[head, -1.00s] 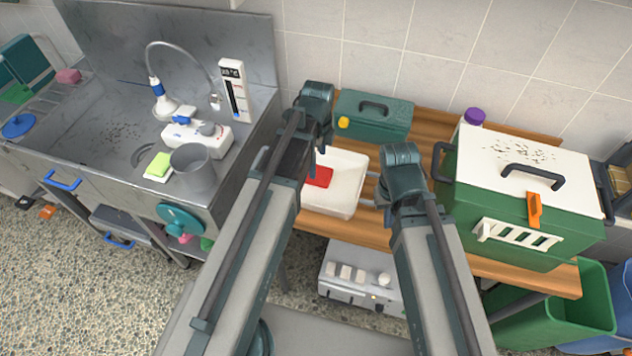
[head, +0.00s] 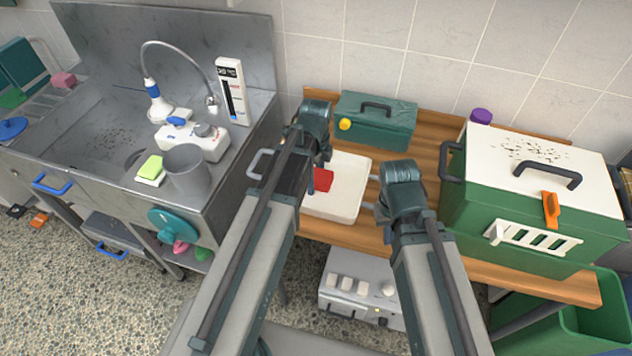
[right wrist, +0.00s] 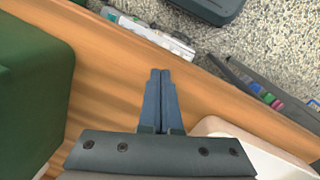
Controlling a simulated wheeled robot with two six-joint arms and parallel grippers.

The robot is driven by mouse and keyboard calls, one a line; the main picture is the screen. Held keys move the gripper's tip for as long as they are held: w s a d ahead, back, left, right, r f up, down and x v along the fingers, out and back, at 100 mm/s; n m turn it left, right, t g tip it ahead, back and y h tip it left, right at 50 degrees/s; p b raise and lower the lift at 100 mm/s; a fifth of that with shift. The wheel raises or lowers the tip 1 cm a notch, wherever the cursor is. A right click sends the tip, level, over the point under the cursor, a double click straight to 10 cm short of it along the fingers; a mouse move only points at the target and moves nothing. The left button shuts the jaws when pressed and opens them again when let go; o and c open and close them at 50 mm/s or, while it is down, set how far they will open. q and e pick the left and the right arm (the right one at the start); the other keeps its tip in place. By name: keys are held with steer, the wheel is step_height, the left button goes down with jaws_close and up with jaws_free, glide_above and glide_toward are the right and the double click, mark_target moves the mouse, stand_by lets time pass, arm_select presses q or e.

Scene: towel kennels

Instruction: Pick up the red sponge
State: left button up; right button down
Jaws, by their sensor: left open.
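The red sponge (head: 322,180) lies in the white tray (head: 348,192) on the wooden table. My left arm covers part of the sponge and the tray's left side. My left gripper (head: 309,168) is over the tray's left part, close to the sponge; its jaws are open and mostly hidden by my wrist, and it holds nothing that I can see. My right gripper (head: 386,230) is near the tray's right front side. In the right wrist view my right gripper (right wrist: 160,75) has its fingers together with nothing between them, above the wooden table.
A teal toolbox (head: 375,122) stands behind the tray. A green kennel box (head: 530,225) with a white lid stands to the right. A steel sink (head: 110,130) with a grey cup (head: 187,172) and a green-yellow sponge (head: 151,168) is at left. A grey appliance (head: 355,287) sits below the table.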

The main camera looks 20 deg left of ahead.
mark_target(316, 174)
arm_select(q)
steer(key=c, duration=1.2)
steer(key=shift+r, duration=0.15)
arm_select(e)
steer(key=shift+r, duration=0.2)
